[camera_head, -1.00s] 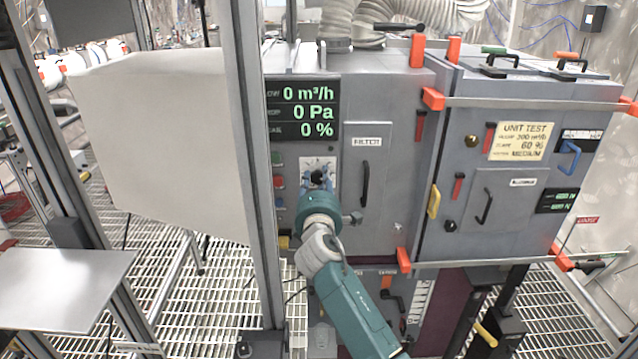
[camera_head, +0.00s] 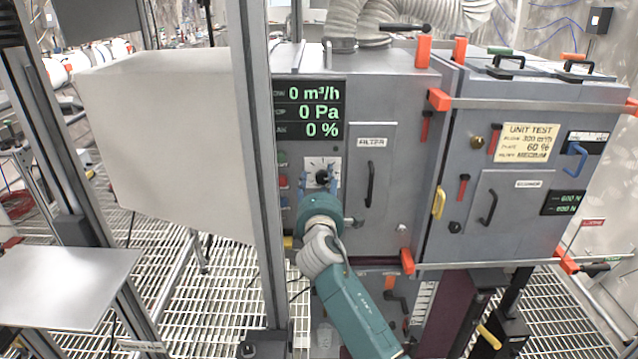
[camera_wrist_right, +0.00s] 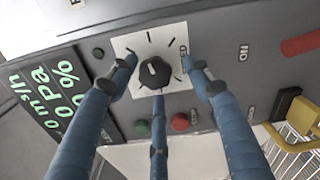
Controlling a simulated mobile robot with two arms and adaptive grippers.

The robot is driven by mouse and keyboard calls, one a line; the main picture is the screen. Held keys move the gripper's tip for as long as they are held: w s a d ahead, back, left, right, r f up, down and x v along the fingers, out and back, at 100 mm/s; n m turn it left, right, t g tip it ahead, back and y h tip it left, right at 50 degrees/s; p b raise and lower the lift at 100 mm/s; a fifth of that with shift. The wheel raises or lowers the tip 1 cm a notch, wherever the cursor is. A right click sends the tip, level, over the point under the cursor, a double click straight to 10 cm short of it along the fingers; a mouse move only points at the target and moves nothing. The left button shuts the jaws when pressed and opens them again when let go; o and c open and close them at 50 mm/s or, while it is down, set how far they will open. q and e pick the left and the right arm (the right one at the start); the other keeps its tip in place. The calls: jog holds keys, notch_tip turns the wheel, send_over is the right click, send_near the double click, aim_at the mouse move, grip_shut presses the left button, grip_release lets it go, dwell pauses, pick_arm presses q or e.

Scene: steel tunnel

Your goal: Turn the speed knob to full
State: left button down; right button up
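The speed knob (camera_head: 322,178) is a round black knob on a white dial plate with black tick marks, on the grey panel below the display. In the right wrist view the knob (camera_wrist_right: 155,73) shows a small white mark on its face. My right gripper (camera_head: 320,190) is just in front of the dial. In the wrist view its three blue fingers (camera_wrist_right: 160,75) are spread around the knob, with visible gaps, and appear not to touch it. The display (camera_head: 308,110) reads 0 m³/h, 0 Pa and 0 %. My left gripper is not in view.
A green button (camera_wrist_right: 142,128) and a red button (camera_wrist_right: 180,122) sit beside the dial. A vertical metal post (camera_head: 258,200) stands close left of the panel. The filter door (camera_head: 371,190) with a black handle is to the right. Grated floor lies below.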

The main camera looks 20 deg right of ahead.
jog(key=shift+d, duration=0.1)
jog(key=shift+s, duration=0.2)
jog(key=v, duration=1.1)
jog(key=shift+s, duration=0.3)
